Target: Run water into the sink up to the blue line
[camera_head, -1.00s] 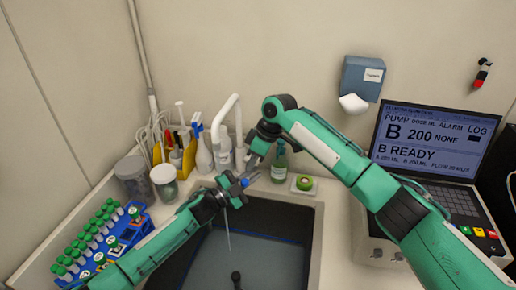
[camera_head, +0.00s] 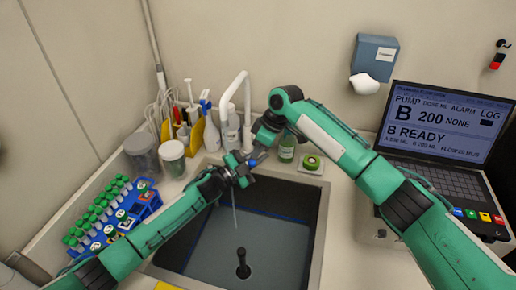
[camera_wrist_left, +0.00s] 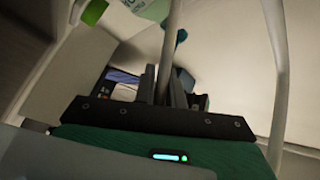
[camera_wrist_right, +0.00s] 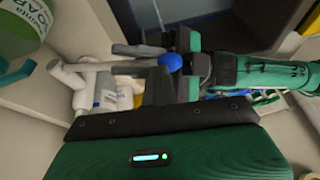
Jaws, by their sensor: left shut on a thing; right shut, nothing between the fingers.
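The sink (camera_head: 322,235) holds grey water (camera_head: 205,250), and a blue line (camera_head: 293,217) runs along its dark inner wall. The water surface looks close under the line; the exact gap is hard to tell. A thin water stream (camera_head: 235,213) falls into the sink. The white tap (camera_head: 240,82) arches behind the sink, partly hidden by my grippers. My left gripper (camera_head: 242,167) is shut on the tap's pale pipe (camera_wrist_left: 170,45). My right gripper (camera_head: 259,151) is shut and empty beside it, close to a blue-tipped tap part (camera_wrist_right: 172,62).
A black upright piece (camera_head: 242,262) stands in the sink. A soap bottle (camera_head: 287,151) and a green-topped item (camera_head: 311,162) stand behind it. A blue rack of green-capped tubes (camera_head: 140,208) and two jars are left. The pump unit (camera_head: 440,145) is right.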

